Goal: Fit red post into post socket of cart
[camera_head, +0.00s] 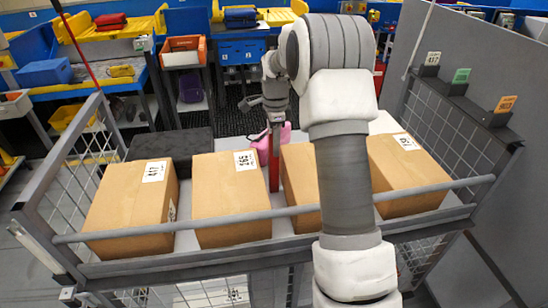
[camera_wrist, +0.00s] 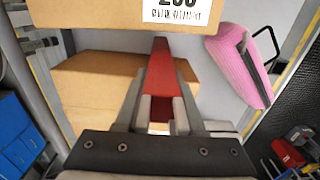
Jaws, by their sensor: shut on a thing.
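The red post (camera_head: 274,162) hangs roughly upright below my gripper (camera_head: 273,124), its lower part between two cartons over the cart. In the wrist view my gripper (camera_wrist: 158,108) is shut on the red post (camera_wrist: 160,72), which runs out between the fingers toward a carton. The cart (camera_head: 150,262) is a grey frame with mesh sides and a front rail. The post socket cannot be made out in either view. Whether the post's lower end touches anything is hidden.
Several cartons stand in a row on the cart, including a left one (camera_head: 130,208) and a middle one (camera_head: 229,198). A pink bag (camera_head: 264,147) and a dark block (camera_head: 172,148) lie behind. A grey partition (camera_head: 490,75) stands right. A thin red rod (camera_head: 77,45) rises at left.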

